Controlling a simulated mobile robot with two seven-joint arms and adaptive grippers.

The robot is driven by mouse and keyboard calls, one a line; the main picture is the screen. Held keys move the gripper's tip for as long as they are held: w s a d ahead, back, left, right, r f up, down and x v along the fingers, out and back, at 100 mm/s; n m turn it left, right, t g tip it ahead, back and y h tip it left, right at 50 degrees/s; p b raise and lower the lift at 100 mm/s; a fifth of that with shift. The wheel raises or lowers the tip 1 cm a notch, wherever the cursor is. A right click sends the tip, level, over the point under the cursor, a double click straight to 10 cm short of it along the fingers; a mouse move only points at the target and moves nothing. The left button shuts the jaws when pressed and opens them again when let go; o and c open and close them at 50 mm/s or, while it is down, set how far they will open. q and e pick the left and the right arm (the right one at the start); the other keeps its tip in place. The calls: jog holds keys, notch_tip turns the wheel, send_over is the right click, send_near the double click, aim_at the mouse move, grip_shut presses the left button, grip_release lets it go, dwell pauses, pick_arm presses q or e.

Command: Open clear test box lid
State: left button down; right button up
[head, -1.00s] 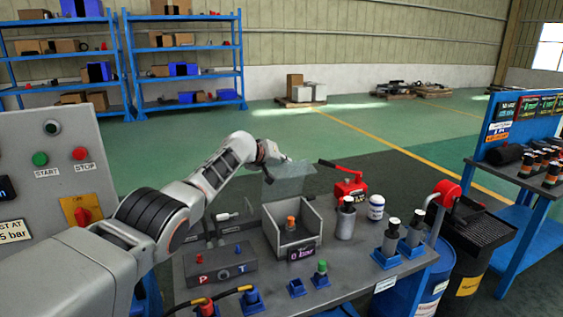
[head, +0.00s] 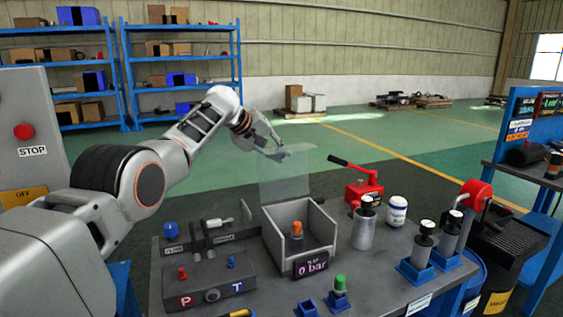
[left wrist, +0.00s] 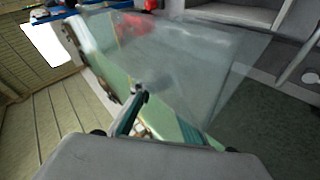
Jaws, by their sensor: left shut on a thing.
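My left gripper (head: 275,152) is shut on the lid's upper edge, above and behind the box. In the left wrist view the lid (left wrist: 195,60) spreads as a see-through sheet beyond the fingers (left wrist: 140,92). My right gripper is not in view.
A red hand pump (head: 362,190), a grey cylinder (head: 363,228) and a white canister (head: 396,211) stand right of the box. A grey P/T block (head: 210,283) sits to the left. Plungers in blue holders (head: 416,272) stand at the bench's right. Open floor lies behind the bench.

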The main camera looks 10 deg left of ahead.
pick_arm(q)
jog(key=shift+w+a+f+b, duration=0.1)
jog(key=shift+a+f+b, duration=0.3)
jog(key=shift+f, duration=0.25)
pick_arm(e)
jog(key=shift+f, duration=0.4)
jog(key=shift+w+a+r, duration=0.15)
pick_arm(q)
jog(key=c, duration=2)
grip_release()
jog(key=shift+f, duration=0.1)
jog(key=shift+c, duration=0.2)
jog(key=shift+o, duration=0.4)
jog(key=shift+a, duration=0.1)
jog(key=shift+r, duration=0.2)
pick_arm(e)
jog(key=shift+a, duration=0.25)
pick_arm(q)
jog(key=shift+d+r, duration=0.1)
jog(key=shift+d, duration=0.1)
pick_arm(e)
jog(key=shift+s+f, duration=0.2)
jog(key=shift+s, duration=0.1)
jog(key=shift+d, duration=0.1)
